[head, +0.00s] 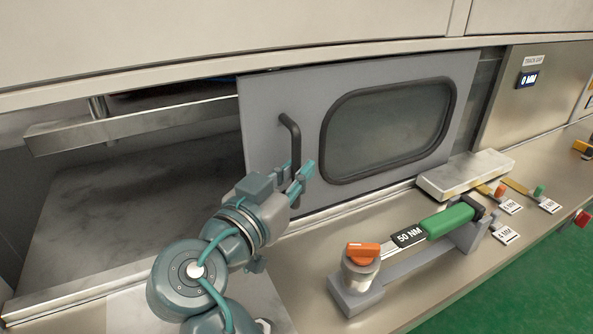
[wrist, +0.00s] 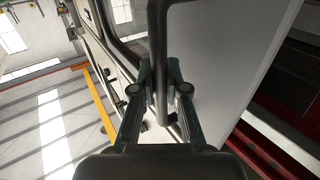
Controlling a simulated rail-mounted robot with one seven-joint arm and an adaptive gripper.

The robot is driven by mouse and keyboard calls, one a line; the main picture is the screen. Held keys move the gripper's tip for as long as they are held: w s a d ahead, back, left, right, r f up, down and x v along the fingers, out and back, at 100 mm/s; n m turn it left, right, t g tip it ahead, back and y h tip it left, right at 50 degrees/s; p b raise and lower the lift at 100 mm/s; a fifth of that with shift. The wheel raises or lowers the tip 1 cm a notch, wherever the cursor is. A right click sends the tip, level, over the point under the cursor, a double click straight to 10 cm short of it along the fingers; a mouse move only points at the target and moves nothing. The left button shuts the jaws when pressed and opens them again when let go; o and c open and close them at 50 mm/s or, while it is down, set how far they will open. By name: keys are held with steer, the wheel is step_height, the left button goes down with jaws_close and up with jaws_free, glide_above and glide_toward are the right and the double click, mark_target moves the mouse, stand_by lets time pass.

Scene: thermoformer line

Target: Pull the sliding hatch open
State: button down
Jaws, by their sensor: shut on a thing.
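The grey sliding hatch (head: 262,100) has a dark-framed window (head: 385,125) and a dark vertical bar handle (head: 292,138) near its left edge. An open space shows to the left of the hatch in the head view. My gripper (head: 303,180) is at the lower part of the handle. In the wrist view, the handle (wrist: 158,60) runs down between the two fingers of my gripper (wrist: 160,95), which are shut on it. The hatch panel (wrist: 220,60) fills the area right of the handle there. The exact finger contact is partly hidden in the head view.
A torque tool with a green grip (head: 448,220), marked 50 NM, lies in a grey cradle on the bench right of my arm. A pale block (head: 465,176) and several small tagged tools lie beyond it. A display (head: 529,79) reads 0 MM.

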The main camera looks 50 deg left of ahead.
steer(key=c, duration=1.2)
jaws_free()
steer(key=shift+s, duration=0.1)
steer(key=v, duration=1.1)
steer(key=shift+s+d, duration=0.2)
steer(key=shift+s, duration=0.15)
